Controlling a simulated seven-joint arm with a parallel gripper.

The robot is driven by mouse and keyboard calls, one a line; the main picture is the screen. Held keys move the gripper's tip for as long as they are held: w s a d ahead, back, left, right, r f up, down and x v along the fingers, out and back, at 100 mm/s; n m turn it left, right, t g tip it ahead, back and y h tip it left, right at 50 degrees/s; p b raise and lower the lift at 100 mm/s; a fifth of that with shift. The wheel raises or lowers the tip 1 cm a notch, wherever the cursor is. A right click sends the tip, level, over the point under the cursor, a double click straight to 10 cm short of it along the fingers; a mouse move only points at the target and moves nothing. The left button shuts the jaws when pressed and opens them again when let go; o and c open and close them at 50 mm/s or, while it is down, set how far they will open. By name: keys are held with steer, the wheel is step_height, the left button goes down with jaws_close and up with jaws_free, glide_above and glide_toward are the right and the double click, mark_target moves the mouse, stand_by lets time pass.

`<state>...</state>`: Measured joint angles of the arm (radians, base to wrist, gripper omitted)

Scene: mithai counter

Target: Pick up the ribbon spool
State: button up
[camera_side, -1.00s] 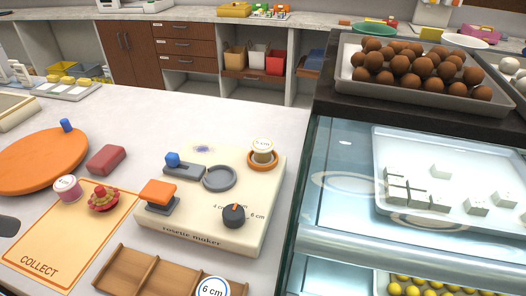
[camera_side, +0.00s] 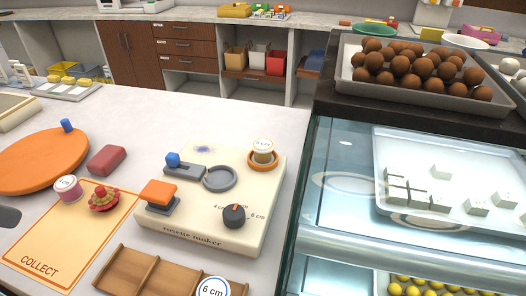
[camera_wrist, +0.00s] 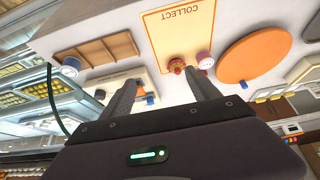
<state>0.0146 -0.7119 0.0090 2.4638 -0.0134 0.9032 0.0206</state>
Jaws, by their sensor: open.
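A pink spool (camera_side: 67,188) with a white printed top stands upright at the upper left of the orange COLLECT mat (camera_side: 90,240), beside a red and gold rosette (camera_side: 103,198). A second spool, gold with a white top (camera_side: 263,150), sits in an orange ring on the rosette maker (camera_side: 205,240). In the wrist view, my gripper (camera_wrist: 163,78) is open, with nothing seen held between its fingers. The pink spool (camera_wrist: 205,60) shows just beyond the right fingertip, and the rosette (camera_wrist: 176,66) appears between the fingertips. A dark shape at the side view's left edge is cut off.
An orange turntable (camera_side: 35,162) with a blue knob and a red block (camera_side: 107,160) lie behind the mat. A wooden divided tray (camera_side: 150,275) is in front of the rosette maker. A glass display case (camera_side: 345,205) stands on the right. White counter is clear behind the maker.

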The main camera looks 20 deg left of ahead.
steer(key=w+d+r+m+h, duration=0.1)
steer(key=w+d+r, duration=0.1)
steer(key=w, duration=0.3)
steer(key=w+d+r+m+h, duration=0.1)
steer(key=w+d+r, duration=0.15)
steer(key=w, duration=0.25)
steer(key=m+g+h, duration=0.1)
steer(key=m+g, duration=0.2)
steer(key=m, duration=0.5)
glide_above(261, 145)
steer(key=s+a, duration=0.2)
step_height(261, 145, down, 11)
steer(key=x, duration=0.6)
steer(key=shift+w+d, duration=0.15)
steer(key=shift+w, duration=0.25)
steer(key=shift+c, duration=0.4)
